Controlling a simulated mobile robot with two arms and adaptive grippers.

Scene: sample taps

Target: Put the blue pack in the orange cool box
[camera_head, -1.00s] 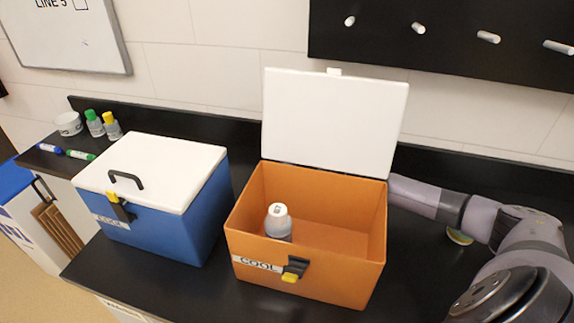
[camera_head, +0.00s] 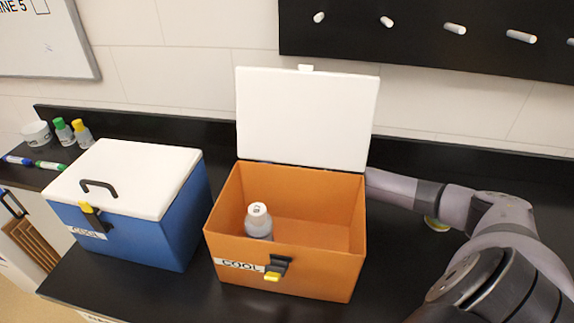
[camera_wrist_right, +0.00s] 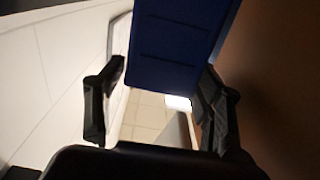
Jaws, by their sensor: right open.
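The orange cool box (camera_head: 287,283) stands on the black counter with its white lid (camera_head: 305,118) raised. A white-capped bottle (camera_head: 259,222) stands inside it. My right arm reaches in from the right and passes behind the orange box, so its gripper is hidden in the head view. In the right wrist view my right gripper (camera_wrist_right: 165,68) is open. A dark blue flat slab with grooves (camera_wrist_right: 178,45), apparently the blue pack, lies between or just beyond its fingers. I cannot tell if they touch it. No blue pack shows in the head view. My left gripper is out of view.
A blue cool box (camera_head: 130,235) with its white lid shut stands left of the orange one. Bottles (camera_head: 72,132), a jar (camera_head: 37,133) and markers (camera_head: 33,163) are at the far left.

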